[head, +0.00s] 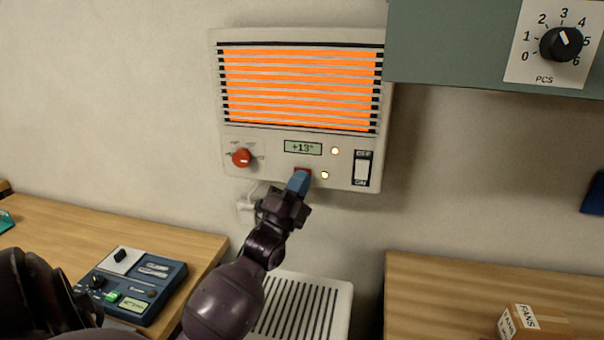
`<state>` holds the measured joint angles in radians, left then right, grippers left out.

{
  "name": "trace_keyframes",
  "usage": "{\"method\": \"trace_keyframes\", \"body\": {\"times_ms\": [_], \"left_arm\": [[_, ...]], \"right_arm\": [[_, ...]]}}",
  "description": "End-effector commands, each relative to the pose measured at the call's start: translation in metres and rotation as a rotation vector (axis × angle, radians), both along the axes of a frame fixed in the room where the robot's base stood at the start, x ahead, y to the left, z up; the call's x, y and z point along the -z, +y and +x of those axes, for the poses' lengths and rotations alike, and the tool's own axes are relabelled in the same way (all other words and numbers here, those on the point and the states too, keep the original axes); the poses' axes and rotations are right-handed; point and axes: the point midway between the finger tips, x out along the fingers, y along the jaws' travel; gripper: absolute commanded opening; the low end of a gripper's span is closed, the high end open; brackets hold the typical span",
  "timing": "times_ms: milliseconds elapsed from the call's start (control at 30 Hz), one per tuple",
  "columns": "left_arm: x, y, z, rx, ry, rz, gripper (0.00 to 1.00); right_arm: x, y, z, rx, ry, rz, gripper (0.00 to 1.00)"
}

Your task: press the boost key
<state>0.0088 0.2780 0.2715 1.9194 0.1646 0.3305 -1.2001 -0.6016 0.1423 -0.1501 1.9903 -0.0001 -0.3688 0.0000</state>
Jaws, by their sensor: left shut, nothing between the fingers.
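A pale wall heater (240,130) with a glowing orange grille (298,88) hangs on the wall ahead. A red key (303,170) sits on its lower panel, under a small display (303,147) that reads about "+13". My left gripper (299,183) is shut and empty, its blue fingertips in front of the red key and covering most of it. I cannot tell whether they touch it or whether it is pressed in. Any label on the key is hidden. My right gripper is not in view.
The heater also has a red knob (241,157), two lit lamps (334,151) and an OFF/ON rocker switch (362,169). A green-grey cabinet (450,45) with a PCS dial (561,44) juts out at upper right. A blue device (130,287) lies on the left bench; a FANS box (535,323) on the right.

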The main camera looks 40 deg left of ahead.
Motion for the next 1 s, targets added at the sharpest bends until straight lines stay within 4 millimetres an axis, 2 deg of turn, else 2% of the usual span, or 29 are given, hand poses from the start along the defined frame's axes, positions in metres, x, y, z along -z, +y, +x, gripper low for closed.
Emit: {"method": "trace_keyframes", "body": {"times_ms": [300,700,1000], "left_arm": [[-0.001,-0.006,-0.012,0.001,0.000,-0.002,0.00],[0.000,-0.008,-0.014,0.001,0.001,-0.001,0.00],[-0.001,-0.018,-0.034,0.000,0.000,-0.001,0.00]], "right_arm": [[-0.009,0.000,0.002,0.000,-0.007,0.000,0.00],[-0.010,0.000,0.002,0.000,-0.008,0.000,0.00],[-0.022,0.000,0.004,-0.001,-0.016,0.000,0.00]]}}
